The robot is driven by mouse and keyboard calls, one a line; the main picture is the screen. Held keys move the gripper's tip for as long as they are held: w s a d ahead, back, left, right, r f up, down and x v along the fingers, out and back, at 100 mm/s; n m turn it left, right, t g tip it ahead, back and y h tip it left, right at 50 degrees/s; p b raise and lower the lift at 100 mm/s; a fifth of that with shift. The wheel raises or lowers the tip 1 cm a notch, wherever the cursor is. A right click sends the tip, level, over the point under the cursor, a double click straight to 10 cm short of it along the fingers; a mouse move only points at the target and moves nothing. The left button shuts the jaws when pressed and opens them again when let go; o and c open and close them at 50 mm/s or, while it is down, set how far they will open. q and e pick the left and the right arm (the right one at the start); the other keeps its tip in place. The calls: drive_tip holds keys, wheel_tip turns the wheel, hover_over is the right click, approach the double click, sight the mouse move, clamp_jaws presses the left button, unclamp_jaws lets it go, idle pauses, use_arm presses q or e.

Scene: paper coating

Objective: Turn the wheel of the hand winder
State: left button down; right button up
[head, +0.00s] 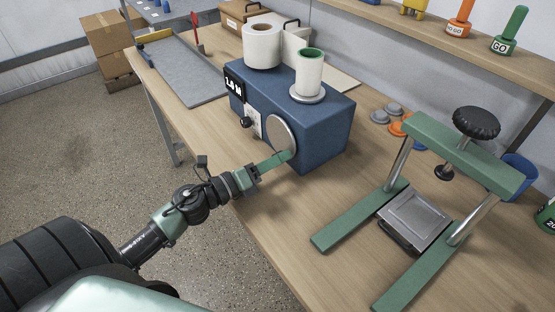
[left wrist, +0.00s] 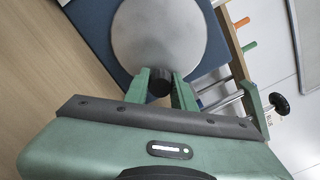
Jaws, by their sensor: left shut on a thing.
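The hand winder is a blue box (head: 320,125) on the wooden table, with a round grey metal wheel (head: 280,132) on its front face. The wheel also fills the top of the left wrist view (left wrist: 160,35). A dark cylindrical handle (left wrist: 159,82) sticks out near the wheel's lower edge. My left gripper (head: 287,157) is at the wheel's lower part. Its green fingers (left wrist: 160,88) are shut on the handle, one on each side. In the head view the fingers hide the handle. My right gripper is not in view.
A white roll with a green core (head: 309,75) stands on a round plate atop the winder. A paper roll (head: 262,45) stands behind. A green press (head: 432,150) stands at the right, and a grey mat (head: 180,70) lies at the left. The table front between winder and press is clear.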

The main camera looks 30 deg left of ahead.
use_arm(q)
drive_tip(key=shift+f, duration=0.1)
drive_tip(key=c, duration=1.2)
unclamp_jaws()
drive_tip(key=shift+o, duration=0.2)
drive_tip(key=shift+s, duration=0.1)
drive_tip(key=shift+s+a, duration=0.15)
drive_tip(key=shift+s, duration=0.1)
drive_tip(key=b+v, duration=0.2)
drive_tip(key=v, duration=0.4)
drive_tip(key=shift+s, duration=0.15)
drive_tip(key=shift+s+a, duration=0.2)
drive_tip(key=shift+s, duration=0.2)
